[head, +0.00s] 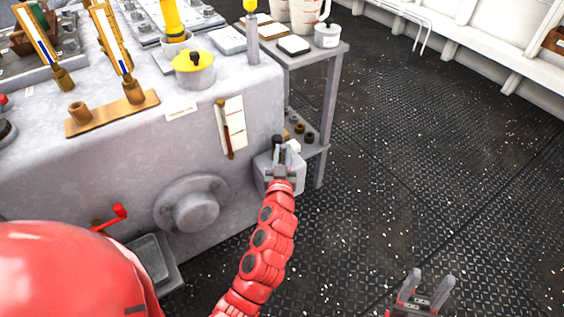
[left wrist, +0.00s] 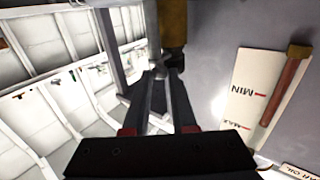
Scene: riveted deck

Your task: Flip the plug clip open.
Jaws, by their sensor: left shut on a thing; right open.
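My left gripper (head: 284,153) is at a small grey box (head: 262,172) on the right end of the grey machine's front side. A short dark knob or plug (head: 277,140) shows just beyond its fingertips. In the left wrist view the fingers (left wrist: 164,76) are close together at the tips, shut on a small dark piece that looks to be the plug clip (left wrist: 161,70). The clip is mostly hidden by the fingers, and I cannot tell its angle. My right gripper (head: 428,286) is open and empty above the deck at bottom right.
The grey machine (head: 100,175) carries a gauge card (head: 231,128), a round hub (head: 195,210) and a red crank (head: 112,218). The riveted deck (head: 450,150) on the right is clear.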

